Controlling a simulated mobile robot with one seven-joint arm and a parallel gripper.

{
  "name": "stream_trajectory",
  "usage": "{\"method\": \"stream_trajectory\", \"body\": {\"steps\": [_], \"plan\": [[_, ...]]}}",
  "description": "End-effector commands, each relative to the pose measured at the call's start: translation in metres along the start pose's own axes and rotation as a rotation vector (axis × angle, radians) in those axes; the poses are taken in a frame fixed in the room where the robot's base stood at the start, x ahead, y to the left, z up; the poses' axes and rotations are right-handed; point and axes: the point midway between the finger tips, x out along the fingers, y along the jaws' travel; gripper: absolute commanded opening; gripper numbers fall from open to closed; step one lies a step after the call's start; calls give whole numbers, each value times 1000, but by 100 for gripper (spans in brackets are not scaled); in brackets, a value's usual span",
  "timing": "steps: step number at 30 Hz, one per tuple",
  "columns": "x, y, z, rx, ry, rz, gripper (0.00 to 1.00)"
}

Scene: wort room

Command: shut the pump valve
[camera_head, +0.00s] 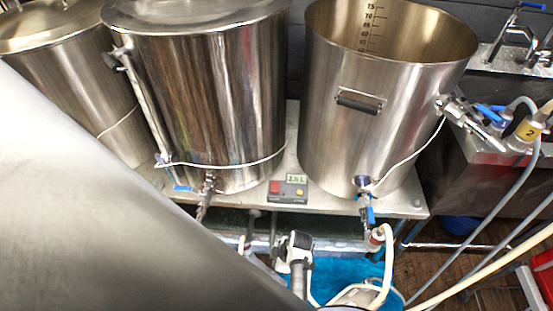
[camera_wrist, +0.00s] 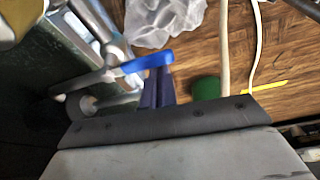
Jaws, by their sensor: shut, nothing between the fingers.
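In the wrist view, a valve with a bright blue lever (camera_wrist: 148,63) sits on metal pipework (camera_wrist: 98,80) at the upper left. The lever lies nearly level in the picture, tilted up to the right. My gripper (camera_wrist: 158,76) is shut and empty, its dark fingers right at the lever's right half. The lever crosses the view at the fingertips; I cannot tell whether they touch. In the head view, my gripper cannot be made out with certainty, and I cannot say which fitting there is this valve.
Steel kettles (camera_head: 215,100) and (camera_head: 385,110) stand on a metal bench (camera_head: 405,203); their outlets carry blue-handled valves. A display box (camera_head: 288,188) sits between them. Hoses (camera_head: 388,255) hang at lower right. A clear plastic bag (camera_wrist: 165,20) and green object (camera_wrist: 205,88) show over the wooden floor.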

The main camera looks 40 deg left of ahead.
Motion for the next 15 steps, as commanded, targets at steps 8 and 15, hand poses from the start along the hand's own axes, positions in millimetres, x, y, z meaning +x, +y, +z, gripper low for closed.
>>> {"method": "stream_trajectory", "body": {"steps": [8,15], "plan": [[1,0,-2,1,-1,0,0],[10,2,-30,3,0,2,0]]}}
